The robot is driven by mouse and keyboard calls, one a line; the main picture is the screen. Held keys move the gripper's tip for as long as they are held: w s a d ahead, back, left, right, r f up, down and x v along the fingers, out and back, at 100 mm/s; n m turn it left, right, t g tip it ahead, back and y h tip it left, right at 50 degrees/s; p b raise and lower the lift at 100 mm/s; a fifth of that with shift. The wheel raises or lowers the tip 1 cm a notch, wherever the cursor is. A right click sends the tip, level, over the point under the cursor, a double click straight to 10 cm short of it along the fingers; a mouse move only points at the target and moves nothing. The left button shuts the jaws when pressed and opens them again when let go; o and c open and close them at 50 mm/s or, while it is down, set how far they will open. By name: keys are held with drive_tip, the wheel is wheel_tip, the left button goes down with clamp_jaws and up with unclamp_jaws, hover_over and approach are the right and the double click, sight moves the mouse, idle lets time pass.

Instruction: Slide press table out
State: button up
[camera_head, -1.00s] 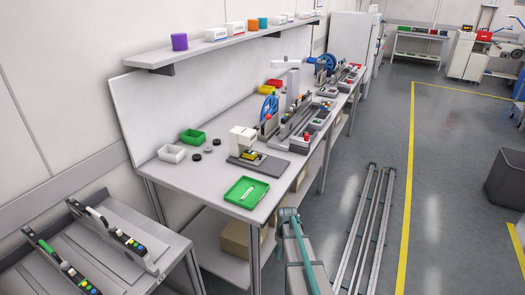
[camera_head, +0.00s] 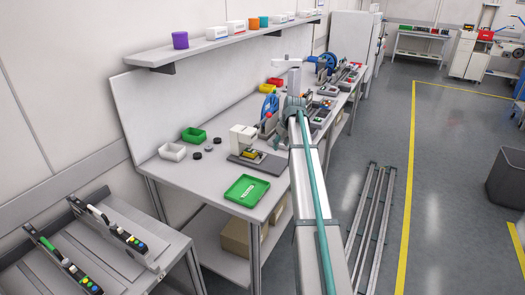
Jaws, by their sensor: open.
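A small white press (camera_head: 242,139) stands on the bench, on a dark base plate (camera_head: 272,164) that reaches out to its right. The press table, with a yellow and black nest (camera_head: 251,154), sits low at the foot of the press head; how far out it is cannot be made out. My arm rises from the bottom of the picture over the bench's front edge. My gripper (camera_head: 281,142) hangs small near the arm's far end, to the right of the press and apart from it. It is open and looks empty; its fingertips are hard to make out.
A green tray (camera_head: 247,190) lies in front of the press on the bench (camera_head: 205,180). A white bin (camera_head: 172,152) and green bin (camera_head: 193,135) stand left of it. Feeder units and a blue reel (camera_head: 269,106) stand behind. A shelf (camera_head: 225,44) hangs above.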

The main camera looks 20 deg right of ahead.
drive_tip(key=n+y, duration=0.1)
approach(261, 154)
wheel_tip(261, 154, up, 2)
drive_tip(key=d, duration=0.1)
drive_tip(key=p+x, duration=0.1)
drive_tip(key=x, duration=0.2)
drive_tip(key=p+x, duration=0.1)
drive_tip(key=x, duration=0.6)
drive_tip(key=shift+s+a+f+p, duration=0.2)
drive_tip(key=shift+a+p, duration=0.2)
clamp_jaws()
